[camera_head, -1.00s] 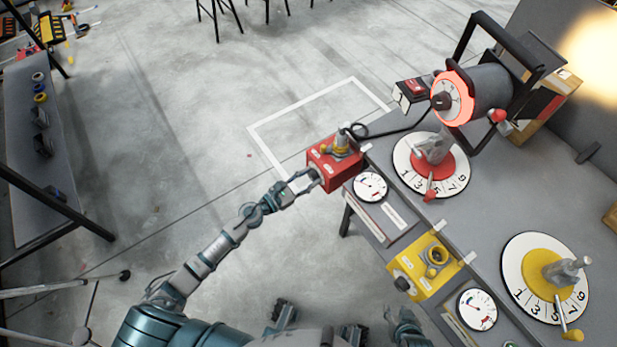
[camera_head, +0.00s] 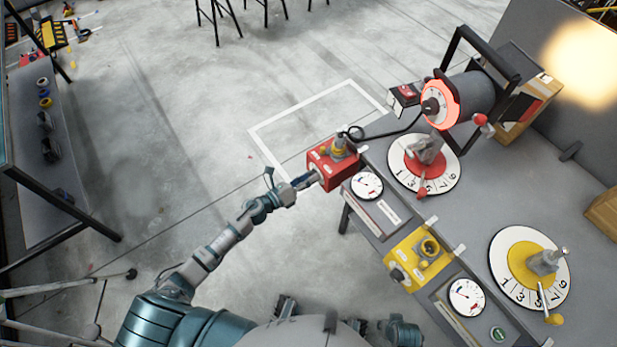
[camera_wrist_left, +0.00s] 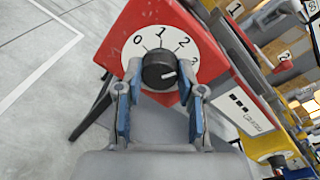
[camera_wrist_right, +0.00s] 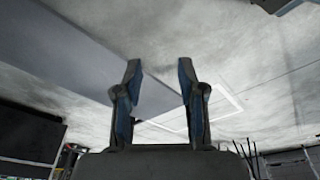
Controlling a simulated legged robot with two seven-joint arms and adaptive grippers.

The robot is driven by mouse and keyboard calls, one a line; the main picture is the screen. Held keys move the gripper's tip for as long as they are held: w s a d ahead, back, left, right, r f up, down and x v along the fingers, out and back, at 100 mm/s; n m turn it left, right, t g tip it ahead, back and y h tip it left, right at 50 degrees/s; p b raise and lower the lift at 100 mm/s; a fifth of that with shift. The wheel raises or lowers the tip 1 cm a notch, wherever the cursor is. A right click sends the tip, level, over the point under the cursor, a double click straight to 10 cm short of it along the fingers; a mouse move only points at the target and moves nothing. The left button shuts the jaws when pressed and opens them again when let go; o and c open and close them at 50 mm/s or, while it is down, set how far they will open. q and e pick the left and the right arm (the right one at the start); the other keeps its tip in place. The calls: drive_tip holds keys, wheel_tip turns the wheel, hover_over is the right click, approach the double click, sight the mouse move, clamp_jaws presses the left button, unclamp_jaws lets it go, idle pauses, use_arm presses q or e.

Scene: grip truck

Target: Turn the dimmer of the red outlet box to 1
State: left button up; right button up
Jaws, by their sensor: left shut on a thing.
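The red outlet box (camera_head: 345,172) sits at the left edge of the grey bench. In the left wrist view its face (camera_wrist_left: 115,45) carries a white dial (camera_wrist_left: 150,38) numbered from 0 upward, with a black dimmer knob (camera_wrist_left: 156,68) in the middle. My right gripper (camera_wrist_right: 160,70) is open and empty.
A yellow outlet box (camera_head: 400,252) and round gauges (camera_head: 367,186) sit along the bench edge. Dials with red (camera_head: 408,170) and yellow (camera_head: 515,255) centres and a lit lamp (camera_head: 465,98) stand behind. Open floor (camera_head: 200,130) lies left of the box.

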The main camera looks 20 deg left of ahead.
use_arm(q)
drive_tip(key=shift+a+f+n+g+h+p, duration=0.15)
drive_tip(key=shift+n+p, duration=1.1)
drive_tip(key=shift+n, duration=1.85)
drive_tip(key=shift+f+n+g+h+p, duration=0.2)
drive_tip(key=shift+n+p, duration=1.05)
drive_tip(key=shift+n, duration=1.85)
use_arm(e)
drive_tip(key=s+f, duration=0.2)
drive_tip(key=f, duration=0.4)
drive_tip(key=s+f, duration=0.3)
drive_tip(key=f, duration=0.3)
drive_tip(key=shift+s+d+f+g, duration=0.25)
drive_tip(key=shift+d+f+g, duration=0.05)
drive_tip(key=shift+d+f, duration=0.1)
use_arm(q)
drive_tip(key=o, duration=1.1)
drive_tip(key=shift+o, duration=0.2)
drive_tip(key=shift+a+r, duration=0.1)
use_arm(e)
drive_tip(key=shift+a, duration=0.1)
use_arm(q)
drive_tip(key=shift+a, duration=0.1)
use_arm(e)
drive_tip(key=shift+a, duration=0.1)
